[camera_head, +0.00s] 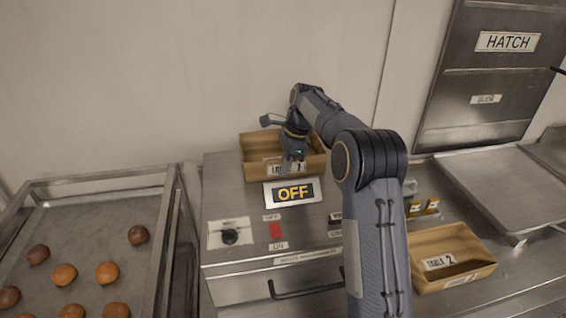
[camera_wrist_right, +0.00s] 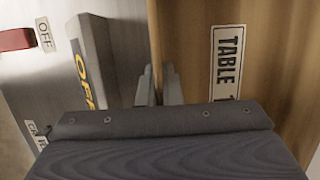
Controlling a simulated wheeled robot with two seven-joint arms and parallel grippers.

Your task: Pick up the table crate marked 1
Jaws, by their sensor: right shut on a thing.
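The table crate marked 1 (camera_head: 252,169) is a tan open box on top of the steel machine, against the back wall. Its label, "TABLE 1", shows on its wall in the right wrist view (camera_wrist_right: 280,70). My right gripper (camera_head: 292,166) reaches down over the crate's front wall and is shut on it, just left of the label's number. In the right wrist view the fingers (camera_wrist_right: 160,88) are close together at the wall's edge. The crate looks level; I cannot tell whether it touches the machine top. My left gripper is not in view.
An OFF sign (camera_head: 293,192) stands right in front of the crate, with a knob (camera_head: 230,236) and red switch (camera_head: 275,230) nearer. Crate 2 (camera_head: 427,246) sits at right on the counter. A tray (camera_head: 90,215) of buns is at left, a steel hatch (camera_head: 490,75) at back right.

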